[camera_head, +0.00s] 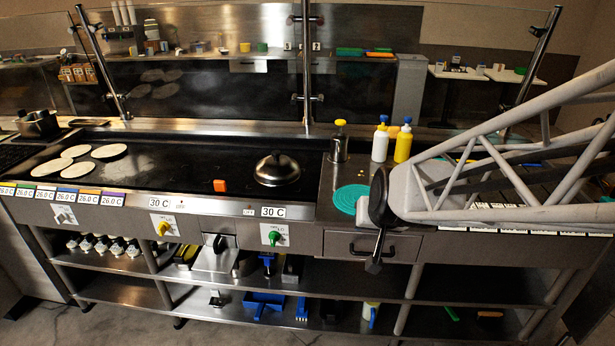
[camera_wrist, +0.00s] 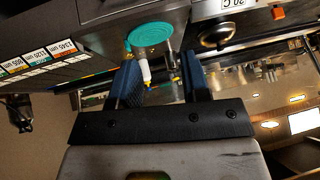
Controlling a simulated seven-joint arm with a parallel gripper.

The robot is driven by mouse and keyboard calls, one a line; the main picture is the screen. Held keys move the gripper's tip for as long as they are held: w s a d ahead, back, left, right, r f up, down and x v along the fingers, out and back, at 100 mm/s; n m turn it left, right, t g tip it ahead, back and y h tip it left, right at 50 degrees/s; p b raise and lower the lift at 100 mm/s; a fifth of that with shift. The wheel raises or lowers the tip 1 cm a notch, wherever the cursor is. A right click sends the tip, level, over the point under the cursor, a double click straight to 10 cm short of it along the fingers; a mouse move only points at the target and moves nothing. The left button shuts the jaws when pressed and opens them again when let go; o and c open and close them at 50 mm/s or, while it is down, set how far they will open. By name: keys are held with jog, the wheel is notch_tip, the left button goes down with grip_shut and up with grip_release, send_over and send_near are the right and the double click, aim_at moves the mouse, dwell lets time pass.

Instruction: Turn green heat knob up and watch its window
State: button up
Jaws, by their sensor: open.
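The green heat knob (camera_head: 274,238) sits on a white plate on the griddle's front panel, right of centre in the head view. Its small white window (camera_head: 273,211) above reads 30 C. A similar white window (camera_wrist: 236,4) is partly cut off at the top of the wrist view. My gripper (camera_head: 375,265) hangs in front of the counter, right of the knob and apart from it. In the wrist view its two blue fingers (camera_wrist: 162,78) are spread with nothing held between them. The green knob does not show in the wrist view.
A yellow knob (camera_head: 163,227) with its own 30 C window (camera_head: 159,202) is to the left. On the griddle (camera_head: 215,160) are several tortillas (camera_head: 108,151), an orange block (camera_head: 219,185) and a domed lid (camera_head: 277,169). A drawer handle (camera_head: 372,252) is near my gripper.

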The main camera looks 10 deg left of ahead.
jog(key=w+a+f+t, duration=0.3)
jog(key=w+a+f, duration=0.3)
jog(key=w+a, duration=0.35)
jog(key=t+h, duration=0.2)
jog(key=t, duration=0.6)
send_near(272, 240)
jog(key=shift+w+r+m, duration=0.2)
jog(key=shift+w+m, duration=0.1)
jog(key=shift+w, duration=0.95)
jog(key=shift+w, duration=0.1)
jog(key=shift+w, duration=3.8)
grip_shut()
